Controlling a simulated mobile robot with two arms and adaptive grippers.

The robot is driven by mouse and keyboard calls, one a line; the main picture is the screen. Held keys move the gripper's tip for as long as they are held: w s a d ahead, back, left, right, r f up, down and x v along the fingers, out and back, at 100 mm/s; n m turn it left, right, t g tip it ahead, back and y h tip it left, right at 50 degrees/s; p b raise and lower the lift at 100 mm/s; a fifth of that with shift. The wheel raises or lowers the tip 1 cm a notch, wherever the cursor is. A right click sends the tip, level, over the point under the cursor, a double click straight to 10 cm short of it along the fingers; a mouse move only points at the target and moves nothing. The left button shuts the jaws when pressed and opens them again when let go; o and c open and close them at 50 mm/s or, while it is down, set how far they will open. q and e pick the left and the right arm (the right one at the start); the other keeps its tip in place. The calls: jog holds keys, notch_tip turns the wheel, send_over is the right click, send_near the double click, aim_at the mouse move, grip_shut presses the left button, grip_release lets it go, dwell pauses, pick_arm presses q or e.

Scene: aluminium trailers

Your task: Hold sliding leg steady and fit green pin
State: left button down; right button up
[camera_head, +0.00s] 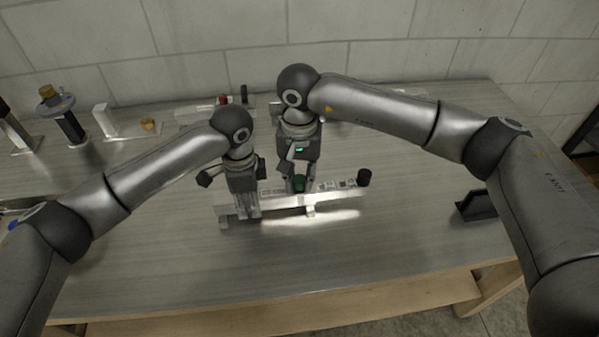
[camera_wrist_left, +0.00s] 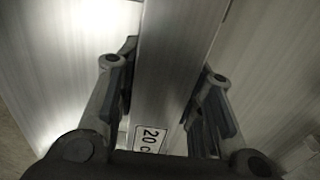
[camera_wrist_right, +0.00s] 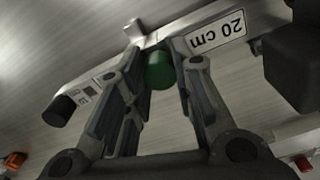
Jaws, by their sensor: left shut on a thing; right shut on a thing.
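The sliding leg is a silver aluminium bar (camera_head: 335,190) lying across the table, with a black end cap (camera_head: 364,177) and a "20 cm" label (camera_wrist_right: 215,33). My left gripper (camera_head: 243,207) is shut on the bar near its left end; in the left wrist view the bar (camera_wrist_left: 175,60) runs between the fingers. The green pin (camera_head: 299,184) is at the middle of the bar, held by my right gripper (camera_head: 300,180). In the right wrist view the round green pin (camera_wrist_right: 160,70) sits between the fingers against the bar, beside a small bracket. How deep it sits is hidden.
A black holder (camera_head: 476,206) stands on the table at the right. At the left are a dark post with a brown knob (camera_head: 62,118) and a white block (camera_head: 104,122). Parts with a red piece (camera_head: 224,100) lie at the back. The front of the table is clear.

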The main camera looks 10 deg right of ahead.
aim_at(300, 178)
jog(key=shift+f, duration=0.15)
jog(key=o, duration=0.5)
jog(key=shift+f, duration=0.1)
jog(key=o, duration=0.5)
notch_tip(300, 178, up, 12)
jog(key=shift+r, duration=0.1)
pick_arm(q)
jog(key=c, duration=0.9)
grip_release()
